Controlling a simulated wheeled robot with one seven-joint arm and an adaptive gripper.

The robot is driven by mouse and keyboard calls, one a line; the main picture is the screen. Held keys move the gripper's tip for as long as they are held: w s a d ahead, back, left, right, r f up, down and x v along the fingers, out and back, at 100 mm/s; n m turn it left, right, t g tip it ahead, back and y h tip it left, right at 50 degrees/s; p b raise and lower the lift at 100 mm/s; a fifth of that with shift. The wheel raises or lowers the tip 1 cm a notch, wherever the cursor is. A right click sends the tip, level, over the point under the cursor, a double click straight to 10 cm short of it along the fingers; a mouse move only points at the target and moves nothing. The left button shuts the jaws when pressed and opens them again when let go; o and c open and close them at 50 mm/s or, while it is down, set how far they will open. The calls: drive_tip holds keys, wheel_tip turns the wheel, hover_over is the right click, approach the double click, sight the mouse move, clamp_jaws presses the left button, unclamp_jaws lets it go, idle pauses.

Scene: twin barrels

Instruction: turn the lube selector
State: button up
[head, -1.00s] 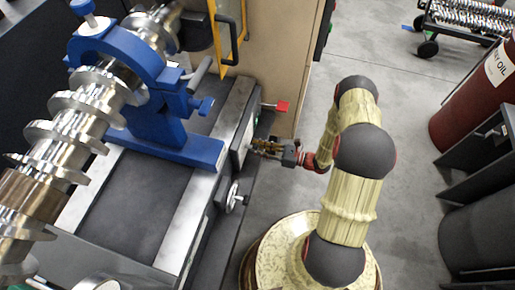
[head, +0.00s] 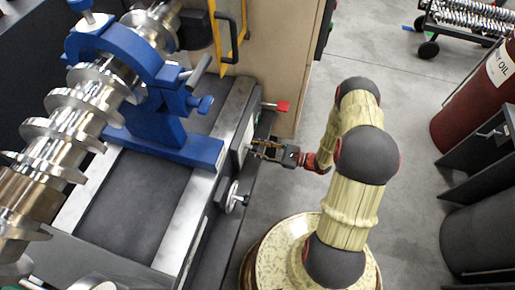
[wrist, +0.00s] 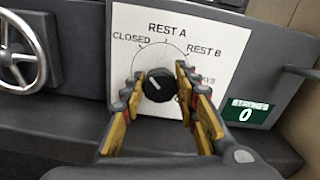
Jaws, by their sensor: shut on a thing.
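The lube selector is a round black knob (wrist: 160,86) on a white dial plate (wrist: 215,84) in the wrist view. The plate is marked CLOSED, REST A, REST B and a partly hidden label ending in "AYS". A small pale mark on the knob lies toward its upper left, roughly on the CLOSED side. My gripper (wrist: 160,77) has its yellow-padded fingers on the left and right of the knob, shut on it. In the head view my gripper (head: 254,148) reaches the machine's side panel; the knob is not clearly seen there.
A handwheel (wrist: 22,52) is at the left. A red-ended lever (head: 281,106) sticks out above my gripper in the head view. The floor right of my arm is clear up to a red barrel (head: 465,125).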

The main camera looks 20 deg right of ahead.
drive_tip(key=shift+f, duration=0.15)
drive_tip(key=o, duration=1.2)
drive_tip(key=shift+c, duration=0.2)
drive_tip(key=v, duration=1.2)
